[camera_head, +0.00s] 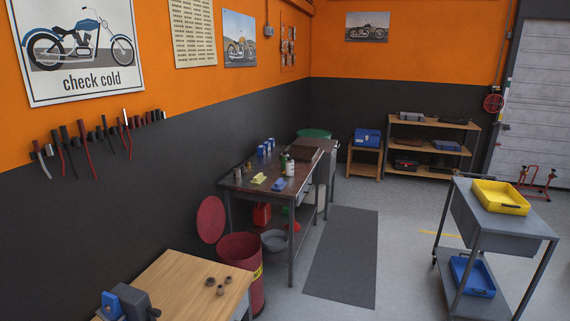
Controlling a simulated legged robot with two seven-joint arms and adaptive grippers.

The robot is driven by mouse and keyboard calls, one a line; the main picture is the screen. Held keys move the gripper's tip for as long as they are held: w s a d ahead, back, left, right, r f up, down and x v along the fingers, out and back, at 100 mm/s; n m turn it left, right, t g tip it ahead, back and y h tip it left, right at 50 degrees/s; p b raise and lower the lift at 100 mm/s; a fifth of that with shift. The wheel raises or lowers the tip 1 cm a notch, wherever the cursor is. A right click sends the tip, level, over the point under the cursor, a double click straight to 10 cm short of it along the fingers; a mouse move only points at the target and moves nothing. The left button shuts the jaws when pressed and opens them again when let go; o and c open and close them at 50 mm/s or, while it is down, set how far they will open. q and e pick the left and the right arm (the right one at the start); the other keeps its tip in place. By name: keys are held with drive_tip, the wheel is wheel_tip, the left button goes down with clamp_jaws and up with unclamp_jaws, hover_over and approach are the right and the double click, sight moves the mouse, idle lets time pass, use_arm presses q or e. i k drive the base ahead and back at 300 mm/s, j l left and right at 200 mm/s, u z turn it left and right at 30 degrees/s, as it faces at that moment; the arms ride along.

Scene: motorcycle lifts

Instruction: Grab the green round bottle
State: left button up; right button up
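Small bottles stand on the dark-topped workbench (236,183) against the left wall, in the middle of the view. One is a pale bottle with a greenish tint (290,168), upright near the bench's right part. A darker bottle (283,160) stands just behind it. They are too small for me to tell for sure which is the green round bottle. Neither of my grippers shows in the view, and nothing touches the bottles.
Blue cans (262,152) and yellow cloth (258,179) share the bench. A wooden table (185,280) is nearer. A cart (500,240) stands right. The grey mat (343,255) is clear.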

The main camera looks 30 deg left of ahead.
sight(284, 156)
drive_tip(key=i+j+u, duration=0.1)
drive_tip(key=i, duration=0.45)
drive_tip(key=i+j+u, duration=0.1)
drive_tip(key=i, duration=0.5)
drive_tip(key=i+j+u, duration=0.15)
drive_tip(key=i, duration=0.4)
drive_tip(key=i+u, duration=0.1)
drive_tip(key=i, duration=0.5)
drive_tip(key=i+l+u, duration=0.1)
drive_tip(key=i, duration=0.45)
drive_tip(key=i+l+u, duration=0.1)
drive_tip(key=i, duration=0.5)
drive_tip(key=i+l+u, duration=0.15)
drive_tip(key=i, duration=0.45)
drive_tip(key=i+l+u, duration=0.1)
drive_tip(key=i, duration=0.45)
drive_tip(key=l, duration=0.1)
